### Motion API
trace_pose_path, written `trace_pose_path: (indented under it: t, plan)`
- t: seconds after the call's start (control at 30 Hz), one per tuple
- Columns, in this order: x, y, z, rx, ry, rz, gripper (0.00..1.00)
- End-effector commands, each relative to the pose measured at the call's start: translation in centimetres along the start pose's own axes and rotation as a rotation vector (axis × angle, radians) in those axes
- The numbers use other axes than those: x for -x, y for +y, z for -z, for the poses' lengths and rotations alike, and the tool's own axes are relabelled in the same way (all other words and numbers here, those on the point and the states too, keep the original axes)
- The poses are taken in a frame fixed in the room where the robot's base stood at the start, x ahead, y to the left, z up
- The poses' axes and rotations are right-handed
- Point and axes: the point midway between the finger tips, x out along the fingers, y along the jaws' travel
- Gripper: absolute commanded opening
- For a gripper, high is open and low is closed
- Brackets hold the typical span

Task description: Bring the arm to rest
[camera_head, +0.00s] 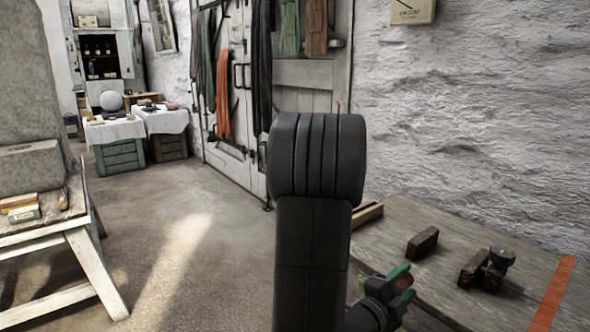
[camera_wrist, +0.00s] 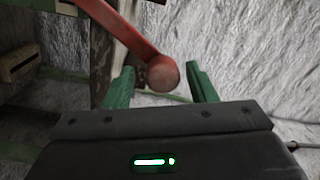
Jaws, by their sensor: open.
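My gripper (camera_head: 402,279) is low in the head view, at the near left edge of the wooden bench (camera_head: 440,235) on the right. In the wrist view my gripper (camera_wrist: 160,75) has its two green fingers spread apart. A red bar with a rounded end (camera_wrist: 163,73) shows between the fingers in that view; I cannot tell whether it touches them. My dark arm stands upright in the middle of the head view and hides part of the bench and door.
The bench carries dark wooden blocks (camera_head: 423,242), a small clamp-like tool (camera_head: 499,262) and an orange-red strip (camera_head: 553,293). A work table (camera_head: 62,238) stands at left. Cloth-covered crates (camera_head: 120,155) with a grey sphere (camera_head: 111,101) stand farther back. Floor (camera_head: 190,230) between is clear.

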Motion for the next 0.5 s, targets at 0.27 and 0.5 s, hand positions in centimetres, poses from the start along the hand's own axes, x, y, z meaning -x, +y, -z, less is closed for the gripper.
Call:
trace_pose_path:
  t: [0.27,0.5]
  plan:
    - [-3.0,-0.9,-0.3,0.036,-0.005,-0.002,0.52]
    - [-3.0,-1.2,-0.8,0.077,-0.006,0.0,0.52]
